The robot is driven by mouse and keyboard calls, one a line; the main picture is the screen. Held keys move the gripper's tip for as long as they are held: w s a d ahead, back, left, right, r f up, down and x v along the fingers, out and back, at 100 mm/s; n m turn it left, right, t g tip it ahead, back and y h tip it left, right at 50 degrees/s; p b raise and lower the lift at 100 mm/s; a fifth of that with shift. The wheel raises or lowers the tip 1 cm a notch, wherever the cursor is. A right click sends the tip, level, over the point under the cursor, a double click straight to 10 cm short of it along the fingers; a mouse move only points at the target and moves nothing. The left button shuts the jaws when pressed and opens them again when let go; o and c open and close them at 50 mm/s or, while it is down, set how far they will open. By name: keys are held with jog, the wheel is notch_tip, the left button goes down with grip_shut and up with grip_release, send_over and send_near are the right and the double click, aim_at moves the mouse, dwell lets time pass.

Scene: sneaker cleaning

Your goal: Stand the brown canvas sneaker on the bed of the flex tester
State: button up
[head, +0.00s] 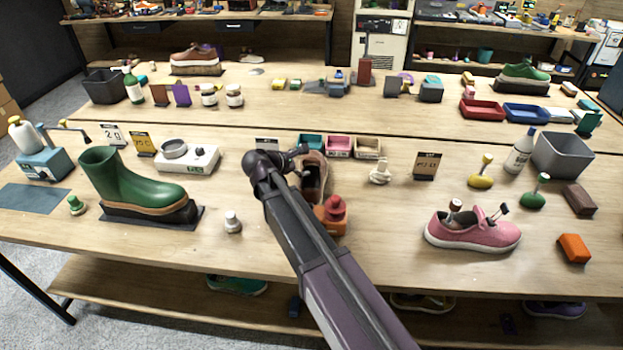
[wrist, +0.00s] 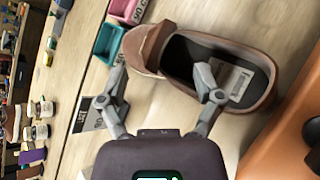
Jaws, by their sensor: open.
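A brown sneaker (head: 321,178) lies on the front bench, partly hidden by my arm in the head view. In the wrist view the sneaker (wrist: 148,50) is close ahead, its dark opening and a pale insole label facing me. My gripper (wrist: 160,75) is open, with one finger beside the shoe's outer side and the other over its opening. It holds nothing. In the head view my gripper (head: 297,162) is at the sneaker. I cannot tell for certain which device is the flex tester.
An orange-red object (head: 332,212) stands close to the sneaker's near end. A green boot (head: 130,185) stands on a dark block at left, a white device (head: 187,156) behind it. A pink sneaker (head: 472,230) is at right. Small bins (head: 338,147) are behind.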

aim_at(309, 163)
jog(key=shift+a+b+x, duration=0.25)
jog(key=shift+b+x, duration=0.95)
jog(key=shift+x, duration=0.85)
jog(key=shift+w+d+f, duration=0.35)
jog(key=shift+w+d, duration=0.05)
jog(key=shift+w, duration=0.05)
grip_shut()
